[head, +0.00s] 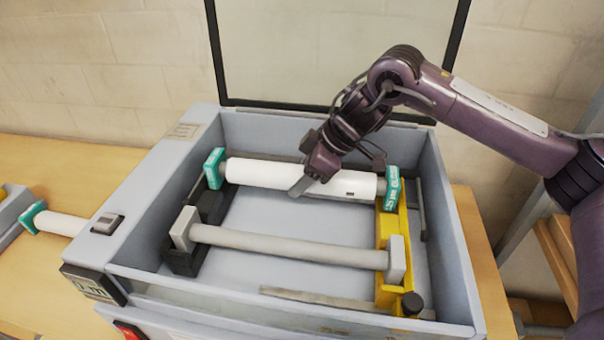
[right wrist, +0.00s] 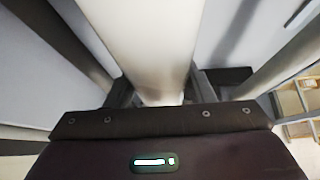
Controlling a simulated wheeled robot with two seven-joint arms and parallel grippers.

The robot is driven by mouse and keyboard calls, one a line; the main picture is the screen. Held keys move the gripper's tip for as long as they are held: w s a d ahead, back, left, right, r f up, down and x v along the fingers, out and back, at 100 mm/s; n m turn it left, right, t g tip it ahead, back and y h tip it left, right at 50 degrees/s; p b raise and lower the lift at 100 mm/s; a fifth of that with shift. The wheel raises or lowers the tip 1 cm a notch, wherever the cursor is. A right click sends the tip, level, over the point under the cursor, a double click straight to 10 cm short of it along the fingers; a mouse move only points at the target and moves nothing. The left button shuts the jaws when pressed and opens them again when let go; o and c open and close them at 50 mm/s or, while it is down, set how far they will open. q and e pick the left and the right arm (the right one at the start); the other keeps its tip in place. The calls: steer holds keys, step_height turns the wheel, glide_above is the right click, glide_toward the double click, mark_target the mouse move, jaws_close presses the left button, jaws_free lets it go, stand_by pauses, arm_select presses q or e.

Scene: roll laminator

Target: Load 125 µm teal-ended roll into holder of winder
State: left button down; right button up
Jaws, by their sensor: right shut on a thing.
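A white roll with teal ends (head: 260,173) lies across the back of the winder's open tray, its left end at the black holder (head: 208,207) and its right end at the yellow holder (head: 393,232). Whether the ends are fully seated I cannot tell. My right gripper (head: 312,180) is shut on the roll near its middle, from above. In the right wrist view the white roll (right wrist: 150,50) runs between the fingers. A bare grey roller (head: 290,247) lies in front, across the same two holders. My left gripper is not in view.
The winder's side walls (head: 455,250) and raised clear lid (head: 340,50) surround the work area. A second teal-ended roll (head: 62,223) lies on the wooden table (head: 50,270) at the left. A small display (head: 92,285) is on the front left corner.

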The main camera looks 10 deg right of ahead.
steer(key=shift+f, duration=0.45)
steer(key=shift+f, duration=0.1)
steer(key=o, duration=1.4)
